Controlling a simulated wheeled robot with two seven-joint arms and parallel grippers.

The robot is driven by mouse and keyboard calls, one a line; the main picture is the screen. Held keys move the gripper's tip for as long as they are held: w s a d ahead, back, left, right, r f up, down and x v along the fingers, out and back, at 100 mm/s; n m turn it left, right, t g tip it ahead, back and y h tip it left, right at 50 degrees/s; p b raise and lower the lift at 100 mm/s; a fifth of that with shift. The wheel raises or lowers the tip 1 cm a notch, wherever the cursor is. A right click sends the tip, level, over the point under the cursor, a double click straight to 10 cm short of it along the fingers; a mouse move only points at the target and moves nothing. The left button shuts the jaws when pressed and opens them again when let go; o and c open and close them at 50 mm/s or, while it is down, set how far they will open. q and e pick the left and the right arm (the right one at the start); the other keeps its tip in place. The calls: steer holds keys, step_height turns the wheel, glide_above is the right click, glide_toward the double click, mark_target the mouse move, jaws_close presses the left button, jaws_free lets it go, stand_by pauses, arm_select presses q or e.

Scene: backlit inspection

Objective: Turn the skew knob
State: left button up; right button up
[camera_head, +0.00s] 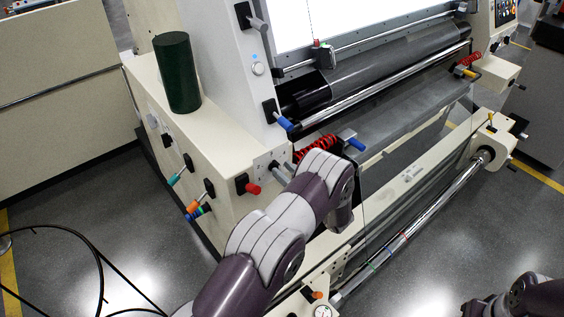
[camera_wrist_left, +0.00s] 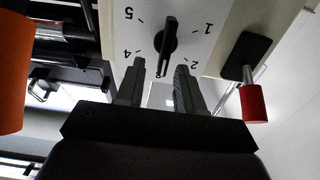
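A black bar-shaped knob (camera_wrist_left: 167,40) sits on a pale dial face with the numbers 1, 2, 4 and 5 around it, in the left wrist view. I take it as the skew knob. My left gripper (camera_wrist_left: 160,70) is open, its two grey fingers pointing at the dial. The lower end of the knob shows between the fingertips, with a gap on each side; I cannot tell whether they reach its depth. In the head view my left arm covers the knob and most of the gripper. My right gripper does not show.
A red-tipped lever (camera_wrist_left: 253,103) on a black base is right of the knob; it also shows in the head view (camera_head: 250,188). A dark green cylinder (camera_head: 177,75) stands on the machine. Blue levers (camera_head: 285,123) and a red coil (camera_head: 316,144) are beyond my arm. Cables lie on the floor.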

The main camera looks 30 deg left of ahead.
arm_select(q)
steer(key=shift+w+a+r, duration=0.1)
steer(key=shift+a+r, duration=0.1)
steer(key=shift+a, duration=0.95)
steer(key=shift+w+d, duration=0.1)
steer(key=shift+w, duration=0.1)
steer(key=shift+f, duration=0.1)
steer(key=c, duration=0.3)
jaws_close()
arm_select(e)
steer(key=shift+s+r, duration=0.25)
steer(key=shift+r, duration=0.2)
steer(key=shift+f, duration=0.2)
